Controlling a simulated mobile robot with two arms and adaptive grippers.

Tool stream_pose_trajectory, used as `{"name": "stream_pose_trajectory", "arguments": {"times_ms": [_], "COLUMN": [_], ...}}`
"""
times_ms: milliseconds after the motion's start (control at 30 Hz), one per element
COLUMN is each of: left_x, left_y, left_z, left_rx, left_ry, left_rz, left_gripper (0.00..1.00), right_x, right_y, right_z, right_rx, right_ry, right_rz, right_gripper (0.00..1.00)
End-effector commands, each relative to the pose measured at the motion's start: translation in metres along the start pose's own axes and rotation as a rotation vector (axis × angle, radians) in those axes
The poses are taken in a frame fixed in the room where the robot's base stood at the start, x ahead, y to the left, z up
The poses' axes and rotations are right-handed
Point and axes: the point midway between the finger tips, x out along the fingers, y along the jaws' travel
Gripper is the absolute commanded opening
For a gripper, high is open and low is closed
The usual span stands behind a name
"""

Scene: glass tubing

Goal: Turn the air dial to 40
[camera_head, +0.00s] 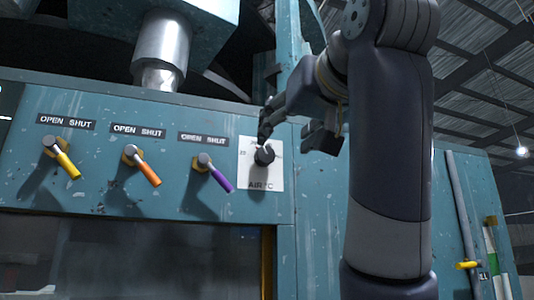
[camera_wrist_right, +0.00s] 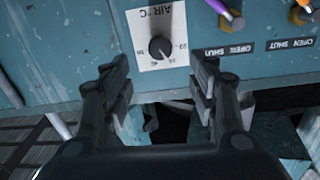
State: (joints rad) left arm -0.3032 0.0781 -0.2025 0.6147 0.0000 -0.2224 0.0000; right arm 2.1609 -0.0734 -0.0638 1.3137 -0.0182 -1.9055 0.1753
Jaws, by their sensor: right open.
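The air dial (camera_head: 265,157) is a round black knob on a white plate (camera_head: 262,184) marked "AIR °C", on the teal panel. In the right wrist view the dial (camera_wrist_right: 160,47) appears upside down, with small numbers around it; I cannot tell exactly which number it points at. My right gripper (camera_head: 296,132) is in front of the panel, up and right of the dial, and one finger overlaps the plate's top edge in the head view. In the wrist view its two fingers (camera_wrist_right: 160,60) stand apart on either side of the dial, with nothing between them. My left gripper is not in view.
Yellow (camera_head: 66,163), orange (camera_head: 147,172) and purple (camera_head: 220,180) levers, each labelled "OPEN SHUT", stick out left of the dial. A metal pipe (camera_head: 162,45) rises above the panel. A vertical pipe (camera_head: 461,210) with a yellow handle is at the right.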

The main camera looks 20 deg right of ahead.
Motion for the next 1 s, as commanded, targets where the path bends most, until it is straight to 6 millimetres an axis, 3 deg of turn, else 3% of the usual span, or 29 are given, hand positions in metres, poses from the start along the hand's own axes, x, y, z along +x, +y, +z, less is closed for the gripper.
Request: {"name": "stream_pose_trajectory", "arguments": {"times_ms": [300, 500, 933, 967, 1000], "left_x": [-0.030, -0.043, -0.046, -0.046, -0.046], "left_y": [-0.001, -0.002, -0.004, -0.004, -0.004], "left_z": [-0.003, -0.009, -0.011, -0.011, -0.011], "left_rx": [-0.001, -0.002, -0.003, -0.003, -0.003], "left_ry": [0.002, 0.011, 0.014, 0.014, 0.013], "left_rz": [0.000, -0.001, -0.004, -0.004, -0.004], "left_gripper": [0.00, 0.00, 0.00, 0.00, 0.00], "right_x": [0.060, 0.089, 0.101, 0.101, 0.101], "right_y": [0.000, 0.000, 0.001, 0.001, 0.001], "right_z": [-0.003, -0.002, 0.001, 0.001, 0.001], "right_rx": [0.000, 0.000, 0.000, 0.000, 0.000], "right_ry": [-0.006, -0.003, -0.001, -0.001, -0.001], "right_rz": [0.002, 0.002, 0.001, 0.001, 0.001], "right_gripper": [0.54, 0.54, 0.54, 0.52, 0.43]}}
